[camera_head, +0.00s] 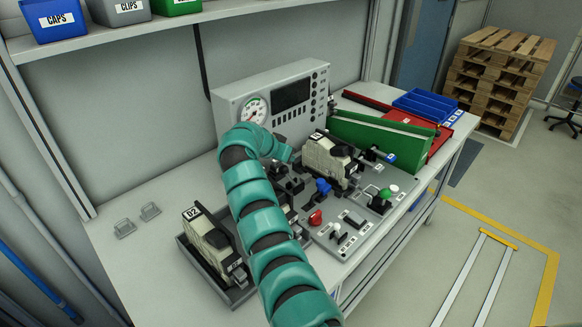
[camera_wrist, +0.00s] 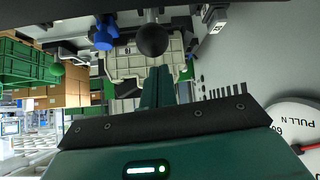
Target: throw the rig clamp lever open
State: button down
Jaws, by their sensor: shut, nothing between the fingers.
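The test rig (camera_head: 345,215) stands on the bench with a beige part (camera_head: 322,160) seated at its back. In the wrist view a black ball knob (camera_wrist: 152,40) on a grey stem, probably the clamp lever, stands in front of the beige part (camera_wrist: 122,64). A blue knob (camera_wrist: 103,38) is left of it; a blue handle also shows in the head view (camera_head: 323,186). My gripper (camera_wrist: 158,72) is shut and empty, its fingertips just below the black knob in the picture. Whether they touch it, I cannot tell. In the head view my arm hides part of the rig.
A grey instrument box (camera_head: 285,95) with a dial (camera_head: 255,109) stands close behind my gripper. A green bin (camera_head: 375,138) and blue tray (camera_head: 425,105) lie beyond the rig. The bench's left end is mostly clear.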

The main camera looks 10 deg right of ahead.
jog(key=shift+s+a+f+b, duration=0.35)
jog(key=shift+s+a+b, duration=0.15)
jog(key=shift+a+b, duration=0.3)
